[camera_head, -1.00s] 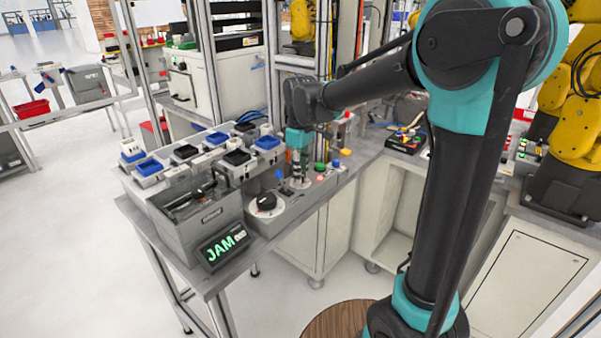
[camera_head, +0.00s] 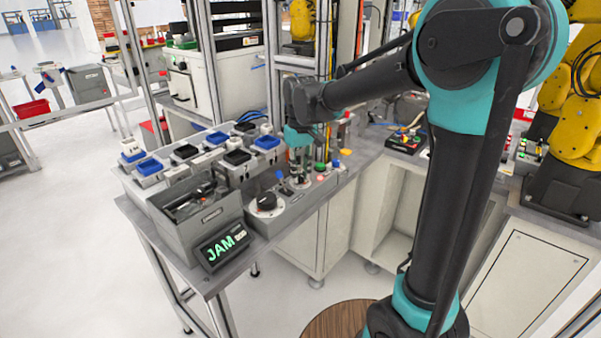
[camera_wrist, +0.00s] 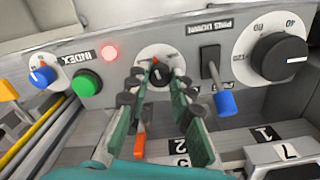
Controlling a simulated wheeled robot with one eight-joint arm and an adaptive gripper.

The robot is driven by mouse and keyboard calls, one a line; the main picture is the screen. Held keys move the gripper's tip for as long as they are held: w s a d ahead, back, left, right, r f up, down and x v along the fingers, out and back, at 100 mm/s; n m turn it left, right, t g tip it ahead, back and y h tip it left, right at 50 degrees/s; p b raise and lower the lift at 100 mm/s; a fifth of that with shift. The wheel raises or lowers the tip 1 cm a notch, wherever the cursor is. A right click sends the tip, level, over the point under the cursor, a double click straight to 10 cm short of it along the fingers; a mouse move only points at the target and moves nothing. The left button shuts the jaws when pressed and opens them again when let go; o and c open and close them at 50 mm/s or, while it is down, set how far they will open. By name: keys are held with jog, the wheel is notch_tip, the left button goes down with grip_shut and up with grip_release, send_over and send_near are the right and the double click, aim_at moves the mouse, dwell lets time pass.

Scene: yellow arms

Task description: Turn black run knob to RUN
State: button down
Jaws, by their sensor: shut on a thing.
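The black run knob (camera_wrist: 160,74) sits on a round white dial on the grey panel, in the middle of the wrist view. Its small red mark shows near the top of the dial in that view. My gripper (camera_wrist: 158,83) has its fingers on both sides of this knob and is shut on it. The dial lettering is too small and partly hidden to read. In the head view my gripper (camera_head: 300,172) is low over the panel, and its fingers mostly hide the knob. An orange piece shows between the fingers in the wrist view.
A blue-tipped lever (camera_wrist: 224,100) and a large black dial (camera_wrist: 278,57) stand right of the knob in the wrist view. A lit red lamp (camera_wrist: 109,52), green button (camera_wrist: 86,83) and blue knob (camera_wrist: 43,76) are left. A screen (camera_head: 226,244) reads JAM.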

aim_at(300, 176)
jog(key=m, duration=0.5)
jog(key=shift+m, duration=0.3)
jog(key=m, duration=0.5)
jog(key=shift+m, duration=0.3)
jog(key=c, duration=1.3)
grip_release()
jog(key=shift+r, duration=0.1)
notch_tip(300, 176, up, 12)
jog(key=shift+f, duration=0.1)
